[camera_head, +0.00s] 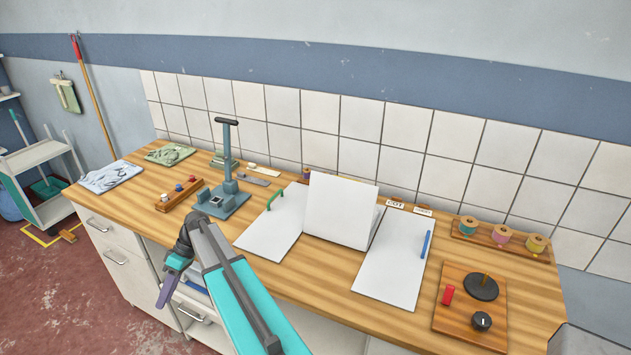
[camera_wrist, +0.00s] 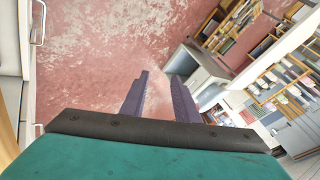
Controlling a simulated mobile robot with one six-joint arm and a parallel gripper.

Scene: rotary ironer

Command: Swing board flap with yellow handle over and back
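A white folding board lies on the wooden worktop. Its left flap (camera_head: 268,225) lies flat with a green handle (camera_head: 275,198), and its right flap (camera_head: 390,266) lies flat with a blue handle (camera_head: 426,244). The middle flap (camera_head: 341,210) stands raised and tilted. I see no yellow handle; the raised flap may hide it. My gripper (camera_head: 170,280) is off the front edge of the worktop, left of the board and apart from it. In the wrist view my gripper (camera_wrist: 158,85) has its two purple fingers apart with nothing between them, over the red floor.
A grey-blue press (camera_head: 224,195) and a wooden block with knobs (camera_head: 180,193) stand left of the board. A control panel (camera_head: 468,310) and a spool rack (camera_head: 500,240) lie right of it. Drawers (camera_head: 110,250) are below. A tiled wall (camera_head: 400,135) closes the back.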

